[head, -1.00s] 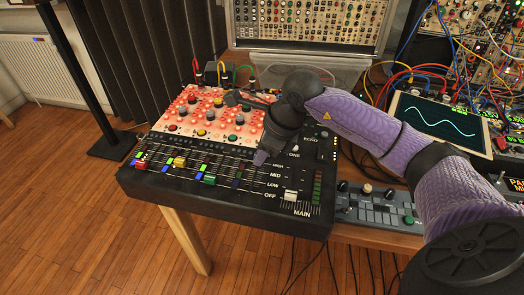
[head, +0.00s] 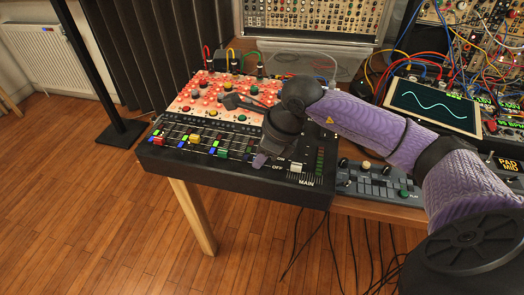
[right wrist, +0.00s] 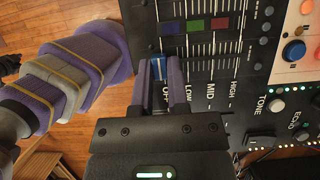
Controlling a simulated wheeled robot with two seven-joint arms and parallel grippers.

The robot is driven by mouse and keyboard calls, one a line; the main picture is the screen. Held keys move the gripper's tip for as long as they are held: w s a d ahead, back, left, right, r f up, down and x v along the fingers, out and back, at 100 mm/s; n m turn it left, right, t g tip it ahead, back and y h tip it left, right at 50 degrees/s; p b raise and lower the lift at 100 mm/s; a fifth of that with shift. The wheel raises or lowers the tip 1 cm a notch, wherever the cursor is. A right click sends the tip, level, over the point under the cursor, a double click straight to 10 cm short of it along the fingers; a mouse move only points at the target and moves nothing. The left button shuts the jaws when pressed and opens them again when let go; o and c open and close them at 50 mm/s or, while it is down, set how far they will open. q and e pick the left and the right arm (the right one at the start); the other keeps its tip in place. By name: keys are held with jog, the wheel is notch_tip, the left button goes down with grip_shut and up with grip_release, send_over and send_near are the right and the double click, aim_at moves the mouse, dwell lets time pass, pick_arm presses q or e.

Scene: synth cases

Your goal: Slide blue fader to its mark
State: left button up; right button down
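The dark mixer (head: 190,162) stands at the table's front edge, with fader tracks and labels from OFF to HIGH. The blue fader (right wrist: 156,69) is at the OFF end of its track in the right wrist view. In the head view my gripper and arm hide it. My right gripper (head: 261,160) is low over the mixer's front. In the right wrist view its two fingers (right wrist: 160,75) stand either side of the blue fader, open with a narrow gap. Whether they touch it is unclear. Blue (right wrist: 171,28), green (right wrist: 193,25) and red (right wrist: 222,22) patches show beside the tracks. My left gripper is not in view.
Red (head: 158,140), yellow (head: 194,138) and green (head: 221,154) faders stand left of the gripper, and the white main fader (head: 296,168) stands to its right. Behind are a lit button panel (head: 205,100) and plugged cables. A small controller (head: 380,180) is at right.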

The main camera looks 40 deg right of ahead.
jog(key=c, duration=0.7)
grip_release()
jog(key=shift+s+a, duration=0.1)
jog(key=shift+o, duration=0.5)
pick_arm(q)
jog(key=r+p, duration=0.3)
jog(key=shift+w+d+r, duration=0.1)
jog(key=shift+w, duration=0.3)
pick_arm(e)
jog(key=v, duration=1)
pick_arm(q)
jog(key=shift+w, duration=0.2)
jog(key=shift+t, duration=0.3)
